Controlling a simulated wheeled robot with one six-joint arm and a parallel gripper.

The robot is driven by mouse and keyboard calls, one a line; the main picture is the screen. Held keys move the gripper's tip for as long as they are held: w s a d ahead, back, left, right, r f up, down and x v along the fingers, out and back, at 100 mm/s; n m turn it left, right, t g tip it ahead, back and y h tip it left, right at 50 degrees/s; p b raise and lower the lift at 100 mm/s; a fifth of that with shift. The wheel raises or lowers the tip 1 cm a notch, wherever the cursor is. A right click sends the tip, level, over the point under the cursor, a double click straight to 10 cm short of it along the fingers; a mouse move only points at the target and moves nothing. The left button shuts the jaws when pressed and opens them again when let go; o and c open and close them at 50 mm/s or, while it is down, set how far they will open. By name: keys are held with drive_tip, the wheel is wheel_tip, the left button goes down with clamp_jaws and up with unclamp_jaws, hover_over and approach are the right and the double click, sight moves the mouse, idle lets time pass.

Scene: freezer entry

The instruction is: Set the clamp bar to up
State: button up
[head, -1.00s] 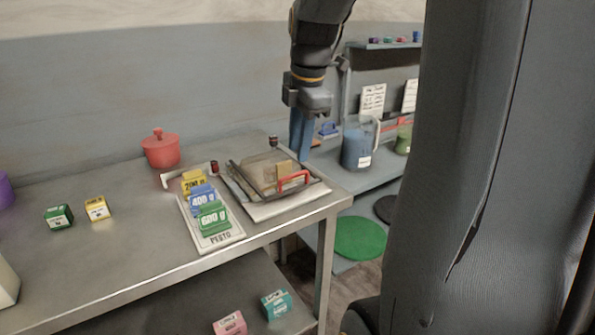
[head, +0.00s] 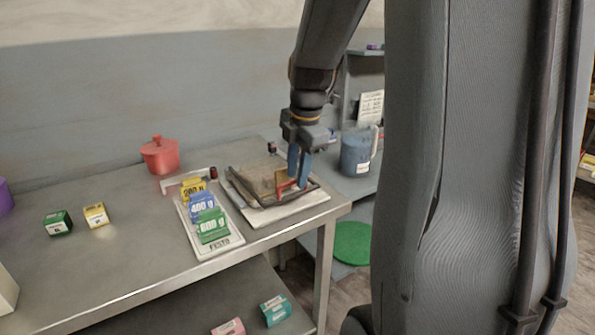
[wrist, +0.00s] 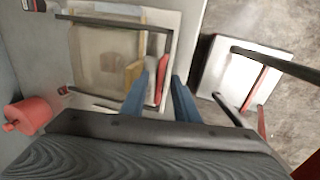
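The clamp bar (wrist: 118,22) is a dark frame with a red handle (wrist: 162,76), lying low over a beige block on a white board (head: 292,207) at the table's right end. Its red handle also shows in the head view (head: 287,188), partly covered by my fingers. My gripper (head: 299,168) points down at the handle, its blue fingers apart. In the wrist view my gripper (wrist: 161,96) is open, with one finger on each side of the red handle. I cannot tell whether either finger touches it.
A red pot (head: 160,156) and small green (head: 58,222) and yellow (head: 96,215) boxes are farther left. A blue jug (head: 356,153) stands behind at right.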

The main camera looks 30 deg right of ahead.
clamp_jaws()
idle(1.4)
